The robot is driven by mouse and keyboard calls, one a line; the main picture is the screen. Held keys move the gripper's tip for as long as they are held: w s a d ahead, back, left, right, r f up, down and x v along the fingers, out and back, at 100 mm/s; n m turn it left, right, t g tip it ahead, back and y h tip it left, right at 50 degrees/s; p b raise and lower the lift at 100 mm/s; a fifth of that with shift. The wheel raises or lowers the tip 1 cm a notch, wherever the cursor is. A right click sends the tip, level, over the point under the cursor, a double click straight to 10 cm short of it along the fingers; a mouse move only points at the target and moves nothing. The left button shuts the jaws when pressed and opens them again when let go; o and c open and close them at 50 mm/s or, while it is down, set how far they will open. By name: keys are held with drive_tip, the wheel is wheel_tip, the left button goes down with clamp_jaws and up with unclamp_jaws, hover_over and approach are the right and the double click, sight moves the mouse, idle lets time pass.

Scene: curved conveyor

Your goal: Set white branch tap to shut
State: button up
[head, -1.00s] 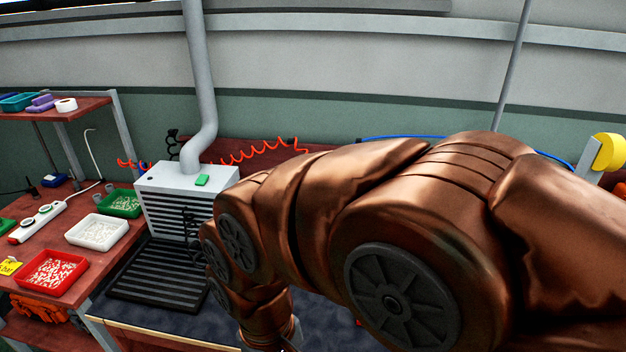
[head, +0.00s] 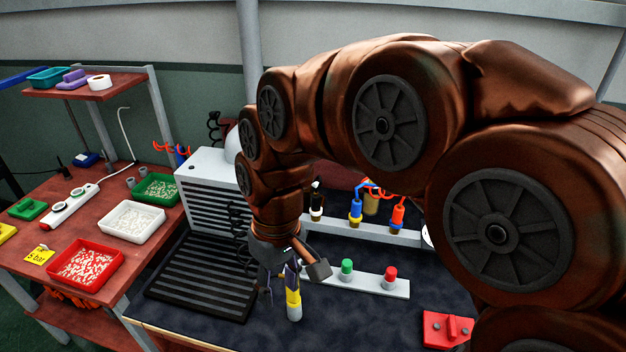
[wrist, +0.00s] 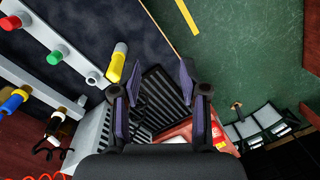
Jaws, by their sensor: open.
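In the head view a tap with a white top and dark body (head: 317,199) stands at the left end of the rear light-grey rail (head: 374,234), just right of my arm. I take it for the white branch tap; its handle position is too small to tell. A dark and yellow fitting (wrist: 55,122) on that rail shows in the wrist view; I cannot tell whether it is the same tap. My gripper (head: 292,276) hangs in front of the rear rail, near the front rail's left end. In the wrist view its jaws (wrist: 160,78) are apart and empty.
Blue (head: 355,208) and red (head: 397,214) fittings stand on the rear rail. The front rail carries green (head: 347,268) and red (head: 390,274) knobs. A yellow-and-grey cylinder (head: 294,302) stands close to my gripper. A black ribbed tray (head: 205,278) lies left; a red block (head: 445,330) lies right.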

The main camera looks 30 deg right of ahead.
drive_tip(key=w+d+r+n+t+y+b, duration=0.1)
drive_tip(key=w+d+n+t+b, duration=0.15)
drive_tip(key=w, duration=1.35)
drive_tip(key=m+t+b, duration=0.1)
drive_tip(key=t+b, duration=0.2)
approach(315, 182)
drive_tip(key=w, duration=0.1)
drive_tip(key=shift+g+h, duration=0.25)
drive_tip(key=shift+h, duration=0.15)
drive_tip(key=x, duration=0.2)
drive_tip(key=p+x, duration=0.1)
drive_tip(key=x, duration=0.5)
drive_tip(key=shift+a+f, duration=0.2)
drive_tip(key=shift+a, duration=0.25)
drive_tip(key=shift+c, duration=0.2)
clamp_jaws()
